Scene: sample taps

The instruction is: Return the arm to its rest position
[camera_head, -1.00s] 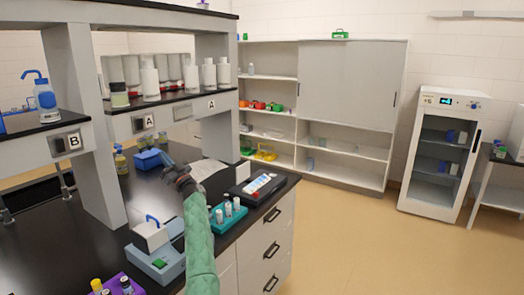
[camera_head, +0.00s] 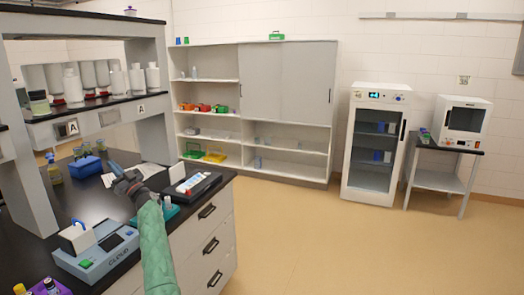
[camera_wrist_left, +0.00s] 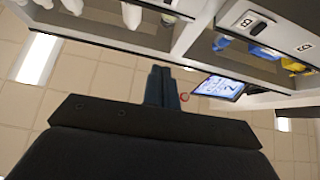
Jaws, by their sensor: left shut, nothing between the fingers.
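My left arm comes up from the bottom of the head view in a green sleeve. Its gripper (camera_head: 121,178) is over the black bench top, in front of the white sheet. In the left wrist view the two dark fingers (camera_wrist_left: 161,88) are together with nothing between them. That view looks across to the shelf unit and ceiling, tilted. My right gripper is in neither view.
The black bench (camera_head: 86,205) carries a grey-blue device (camera_head: 97,252), a blue box (camera_head: 85,167) and a black tray (camera_head: 193,187). Bottles stand on the shelf above. A white glass-door cabinet (camera_head: 375,145) and a side table (camera_head: 440,180) stand right. The floor between is clear.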

